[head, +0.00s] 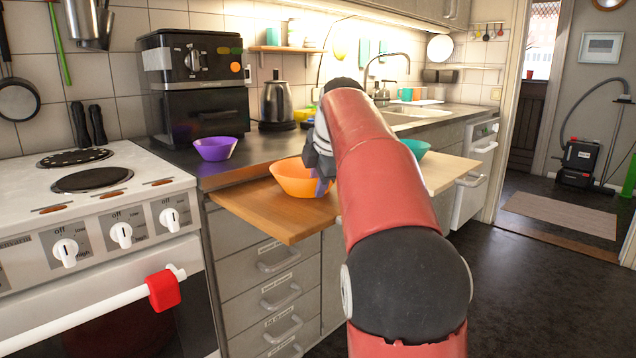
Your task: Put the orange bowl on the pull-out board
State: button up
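The orange bowl (294,180) is upright at the brown wooden pull-out board (270,219), which juts out above the drawers. The bowl appears to rest on this board, though its right side is partly covered by my arm. My gripper (322,183) is at the bowl's right rim, with a fingertip close to or touching it. My arm hides most of the gripper, so I cannot tell whether it is shut on the rim. A second, paler board (452,171) juts out farther right, partly behind my arm.
A purple bowl (215,148) stands on the dark counter, left of and behind the orange one. A teal bowl (416,147) is behind my arm on the right. The kettle (277,103) and black coffee machine (196,85) stand farther back. The white cooker (95,190) is at left.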

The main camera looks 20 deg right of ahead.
jog(key=p+v, duration=0.2)
jog(key=v, duration=0.9)
jog(key=shift+s+r, duration=0.2)
jog(key=shift+r, duration=0.1)
jog(key=s+a+f+m, duration=0.5)
jog(key=s+f, duration=0.3)
jog(key=f, duration=0.1)
jog(key=s+a+f+m, duration=0.5)
jog(key=s+f+m, duration=0.1)
jog(key=s+f, duration=0.3)
jog(key=s+a+f+m, duration=0.4)
jog(key=s+f+m, duration=0.2)
jog(key=s+f, duration=0.3)
jog(key=shift+a+f+g, duration=0.3)
jog(key=shift+a+f, duration=0.05)
jog(key=shift+a, duration=0.05)
